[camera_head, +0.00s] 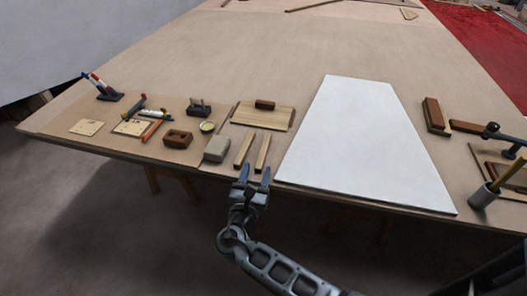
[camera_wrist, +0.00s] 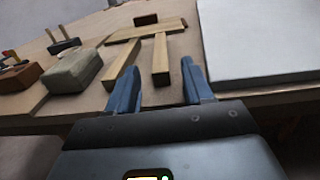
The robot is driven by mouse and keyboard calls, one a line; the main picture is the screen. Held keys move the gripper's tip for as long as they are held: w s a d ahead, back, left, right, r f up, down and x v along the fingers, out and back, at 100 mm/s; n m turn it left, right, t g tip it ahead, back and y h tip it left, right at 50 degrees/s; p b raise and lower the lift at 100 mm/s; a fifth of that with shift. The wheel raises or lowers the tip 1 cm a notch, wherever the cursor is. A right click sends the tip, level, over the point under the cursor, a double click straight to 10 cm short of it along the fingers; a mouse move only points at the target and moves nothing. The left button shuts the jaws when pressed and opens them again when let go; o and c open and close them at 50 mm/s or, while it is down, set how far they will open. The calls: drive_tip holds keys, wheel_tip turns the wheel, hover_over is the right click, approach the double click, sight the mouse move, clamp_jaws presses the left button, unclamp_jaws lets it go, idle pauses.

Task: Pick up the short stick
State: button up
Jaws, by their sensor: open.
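Two light wooden sticks lie side by side near the front edge of the table, a left stick (camera_head: 243,150) and a right stick (camera_head: 263,152). They are close in length, and I cannot tell for sure which is the short one. In the wrist view the left stick (camera_wrist: 123,68) reaches toward the left finger, and the right stick (camera_wrist: 160,58) shows between the fingers. My gripper (camera_head: 255,172) is open and empty at the table's front edge, just short of the sticks' near ends. Its blue fingers point toward them.
A grey block (camera_head: 217,149) stands left of the sticks. A wooden board with a dark block (camera_head: 262,115) lies behind them. A large white panel (camera_head: 365,145) lies to the right. Brown blocks and tools crowd the left; the table's far middle is clear.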

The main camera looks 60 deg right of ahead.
sight(264, 152)
drive_tip(key=shift+x, duration=1.8)
drive_tip(key=shift+c, duration=0.5)
clamp_jaws()
